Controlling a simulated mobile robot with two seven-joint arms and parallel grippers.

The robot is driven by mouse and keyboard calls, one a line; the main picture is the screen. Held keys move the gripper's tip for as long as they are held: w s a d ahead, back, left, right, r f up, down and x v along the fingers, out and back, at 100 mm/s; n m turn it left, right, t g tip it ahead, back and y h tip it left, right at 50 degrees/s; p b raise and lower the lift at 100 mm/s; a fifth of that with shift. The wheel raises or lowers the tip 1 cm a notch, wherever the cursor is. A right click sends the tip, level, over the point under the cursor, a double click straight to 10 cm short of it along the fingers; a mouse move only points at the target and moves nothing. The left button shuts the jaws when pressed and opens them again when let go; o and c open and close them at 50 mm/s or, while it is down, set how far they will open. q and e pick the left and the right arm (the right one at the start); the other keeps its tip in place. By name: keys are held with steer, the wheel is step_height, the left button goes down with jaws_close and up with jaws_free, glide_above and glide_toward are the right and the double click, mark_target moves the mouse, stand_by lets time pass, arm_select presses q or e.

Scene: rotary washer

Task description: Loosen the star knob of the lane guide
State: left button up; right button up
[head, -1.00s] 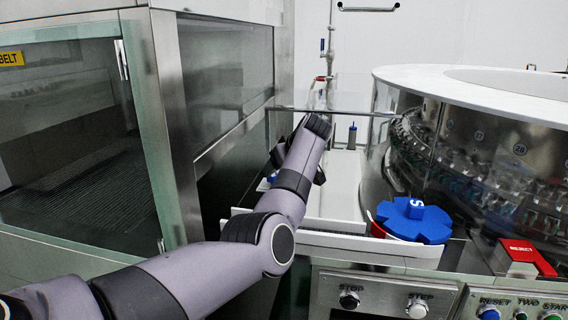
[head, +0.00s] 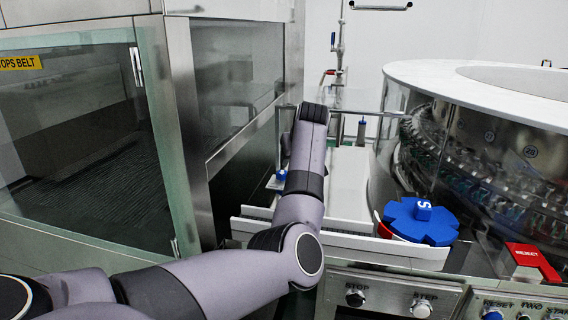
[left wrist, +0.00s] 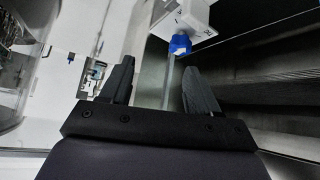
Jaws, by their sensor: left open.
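A small blue knob (head: 281,175) sits on a white block left of my forearm in the head view, beside the white lane. In the left wrist view the blue knob (left wrist: 180,44) shows on the white block (left wrist: 184,18), at the top right of centre. My left gripper (left wrist: 159,64) is open and its jaws are empty. The knob lies beyond the fingertips, nearer the right finger, and looks apart from them. In the head view my own wrist hides the fingers. My right gripper is not in view.
A large blue star-shaped part (head: 421,220) marked S lies at the right end of the front white rail (head: 340,243). The round washer (head: 480,120) stands at the right. A glass-fronted cabinet (head: 240,80) stands close left of my arm. A red REJECT box (head: 530,261) lies front right.

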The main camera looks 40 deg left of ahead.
mark_target(282, 172)
arm_select(q)
steer(key=s+a+m+p, duration=0.1)
steer(key=s+m+t+p, duration=0.1)
steer(key=s+a+f+m+t+h+p, duration=0.1)
steer(key=s, duration=0.1)
steer(key=shift+a+m, duration=0.35)
steer(key=shift+m, duration=0.05)
steer(key=shift+x, duration=3.55)
steer(key=shift+w, duration=0.1)
steer(key=c, duration=1)
